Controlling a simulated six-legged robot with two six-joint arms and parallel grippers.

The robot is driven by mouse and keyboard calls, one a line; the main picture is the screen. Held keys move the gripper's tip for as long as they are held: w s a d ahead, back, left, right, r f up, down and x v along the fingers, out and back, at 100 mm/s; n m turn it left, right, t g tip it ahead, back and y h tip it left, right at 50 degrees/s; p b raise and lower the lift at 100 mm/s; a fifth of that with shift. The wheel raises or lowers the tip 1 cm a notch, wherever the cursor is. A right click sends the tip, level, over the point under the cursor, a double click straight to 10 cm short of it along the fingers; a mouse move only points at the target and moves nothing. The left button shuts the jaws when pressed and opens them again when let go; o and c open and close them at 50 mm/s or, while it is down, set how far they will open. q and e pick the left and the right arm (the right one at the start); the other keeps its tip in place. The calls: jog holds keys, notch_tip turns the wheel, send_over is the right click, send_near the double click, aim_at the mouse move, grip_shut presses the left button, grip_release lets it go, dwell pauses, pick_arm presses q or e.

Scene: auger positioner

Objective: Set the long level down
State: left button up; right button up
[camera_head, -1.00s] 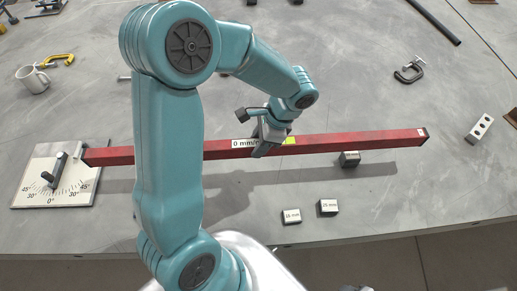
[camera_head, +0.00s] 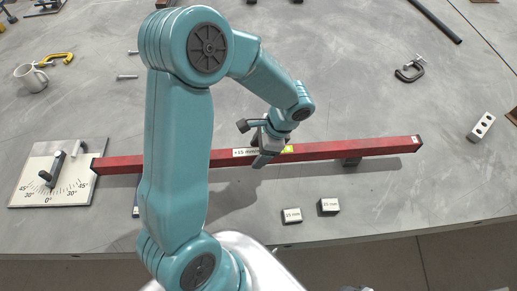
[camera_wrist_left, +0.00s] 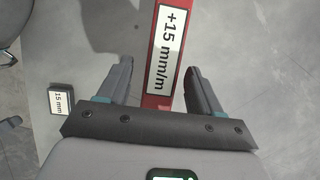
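The long red level (camera_head: 350,150) lies across the table from the angle-scale plate (camera_head: 70,185) to the right. Its label reads +15 mm/m, also legible in the wrist view (camera_wrist_left: 165,42). Near its right end it lies over a small dark block (camera_head: 352,162) and seems to rest on it. Whether its left end touches the plate is unclear. My left gripper (camera_head: 264,152) is at the level's middle, its fingers on either side of the bar. In the wrist view a narrow gap shows beside the left finger, so it looks open. My right gripper is not in view.
Two labelled blocks, 15 mm (camera_head: 292,216) and 25 mm (camera_head: 329,207), stand in front of the level near the table edge. A mug (camera_head: 32,78), a yellow clamp (camera_head: 56,59), a dark clamp (camera_head: 409,70) and a holed block (camera_head: 482,127) lie farther out.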

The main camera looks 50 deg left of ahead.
pick_arm(q)
jog(key=shift+r, duration=0.25)
jog(key=shift+r+p, duration=0.55)
jog(key=shift+p, duration=0.2)
jog(key=v, duration=1.1)
jog(key=shift+w+r+b, duration=0.2)
jog(key=shift+w+b, duration=0.05)
jog(key=shift+b, duration=0.05)
jog(key=shift+d+r, duration=0.1)
jog(key=shift+d, duration=0.05)
